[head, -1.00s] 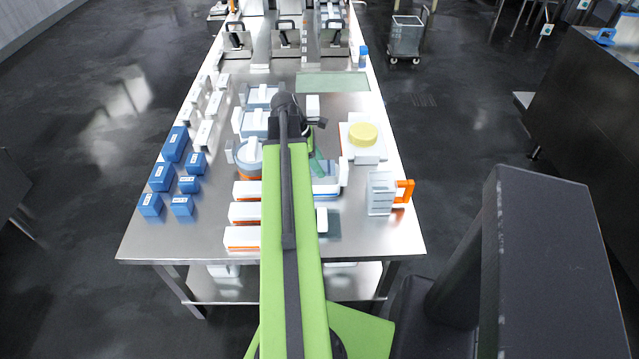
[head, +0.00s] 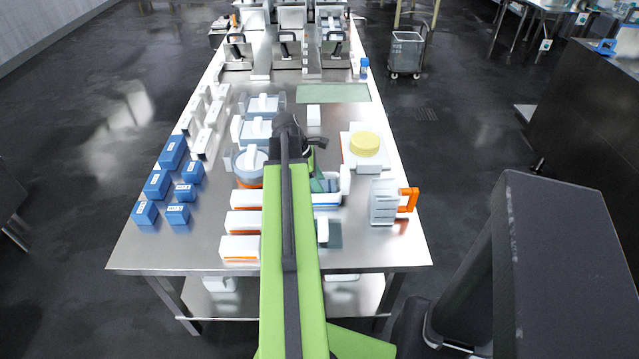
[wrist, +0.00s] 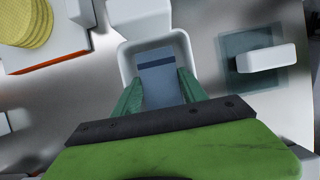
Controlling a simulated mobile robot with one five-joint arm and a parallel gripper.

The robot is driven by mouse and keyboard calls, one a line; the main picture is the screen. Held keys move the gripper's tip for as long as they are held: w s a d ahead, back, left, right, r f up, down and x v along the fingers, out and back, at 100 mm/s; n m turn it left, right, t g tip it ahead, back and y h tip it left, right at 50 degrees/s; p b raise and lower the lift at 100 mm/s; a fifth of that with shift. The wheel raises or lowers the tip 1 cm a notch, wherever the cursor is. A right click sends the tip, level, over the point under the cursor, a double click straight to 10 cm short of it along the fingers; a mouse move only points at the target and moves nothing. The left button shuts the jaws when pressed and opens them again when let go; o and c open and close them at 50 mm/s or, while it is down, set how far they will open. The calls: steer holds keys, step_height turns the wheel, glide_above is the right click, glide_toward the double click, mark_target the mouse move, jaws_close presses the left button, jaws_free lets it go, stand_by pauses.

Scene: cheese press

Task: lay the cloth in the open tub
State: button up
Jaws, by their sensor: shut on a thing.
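The open tub (wrist: 126,58) is white with rounded corners and lies below my gripper in the wrist view. In the head view the tub (head: 327,201) stands mid-table, partly hidden by my arm. The cloth (wrist: 158,85) looks like a blue-grey folded rectangle with one dark band. My gripper (wrist: 160,82) has two green fingers, one on each side of the cloth, and is shut on it. The cloth and fingertips show inside the tub's rim; how far the cloth is above the floor I cannot tell.
A clear plate with a white handle (wrist: 265,58) lies beside the tub. A yellow cheese (head: 365,143) sits on a white stand. A grey block with an orange handle (head: 384,203) stands at the right. Blue boxes (head: 157,184) and lidded tubs (head: 250,162) stand left of my arm.

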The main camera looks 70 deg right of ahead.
steer(key=o, duration=1.2)
steer(key=shift+f, duration=0.15)
steer(key=shift+r+p, duration=0.35)
steer(key=shift+r, duration=0.05)
steer(key=p+v, duration=1.1)
steer(key=v, duration=0.1)
steer(key=shift+r+p, duration=0.25)
steer(key=shift+p, duration=0.05)
